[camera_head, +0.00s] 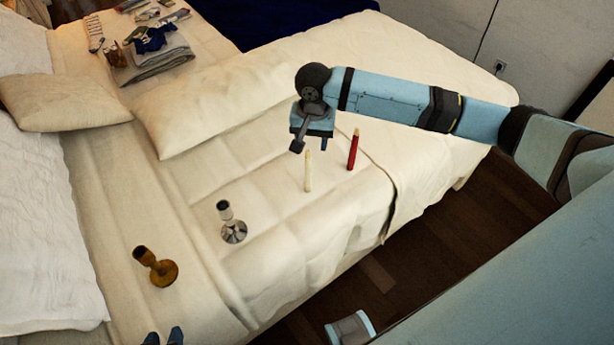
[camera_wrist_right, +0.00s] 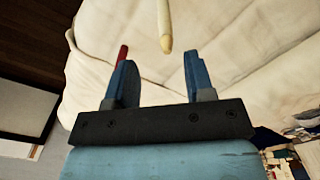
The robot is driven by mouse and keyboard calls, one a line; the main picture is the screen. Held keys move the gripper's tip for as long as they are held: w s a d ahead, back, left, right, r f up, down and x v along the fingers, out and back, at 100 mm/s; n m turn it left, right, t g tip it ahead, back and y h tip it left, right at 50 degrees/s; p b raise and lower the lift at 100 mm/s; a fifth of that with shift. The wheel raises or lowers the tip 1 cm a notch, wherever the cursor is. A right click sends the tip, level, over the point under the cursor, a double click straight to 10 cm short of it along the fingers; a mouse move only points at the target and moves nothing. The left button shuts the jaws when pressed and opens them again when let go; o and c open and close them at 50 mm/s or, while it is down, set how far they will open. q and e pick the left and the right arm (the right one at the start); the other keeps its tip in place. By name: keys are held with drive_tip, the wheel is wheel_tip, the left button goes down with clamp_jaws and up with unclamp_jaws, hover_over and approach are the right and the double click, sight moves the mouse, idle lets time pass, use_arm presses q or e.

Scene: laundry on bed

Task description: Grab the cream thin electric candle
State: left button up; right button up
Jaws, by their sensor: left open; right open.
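The cream thin electric candle (camera_head: 308,172) stands upright on the bed, left of a red candle (camera_head: 353,150). My right gripper (camera_head: 311,146) is open and empty, just above and behind the cream candle in the head view. In the right wrist view the cream candle (camera_wrist_right: 165,28) points in from the top, in line with the gap between the open fingers (camera_wrist_right: 160,61) and apart from them. The red candle (camera_wrist_right: 123,53) is partly hidden behind the left finger there. My left gripper (camera_head: 163,338) is open at the bottom edge of the head view, with only its fingertips showing.
Folded laundry (camera_head: 160,61) and a pillow (camera_head: 60,104) lie farther back. Bare bedding surrounds the candles; the bed edge drops to a wooden floor (camera_head: 440,245).

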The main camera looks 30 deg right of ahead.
sight(308, 157)
drive_tip(key=f, duration=0.4)
drive_tip(key=f+b, duration=0.1)
drive_tip(key=f, duration=0.1)
drive_tip(key=shift+w+a+f, duration=0.15)
drive_tip(key=shift+a+f, duration=0.15)
drive_tip(key=shift+a, duration=0.1)
drive_tip(key=shift+r, duration=0.1)
clamp_jaws()
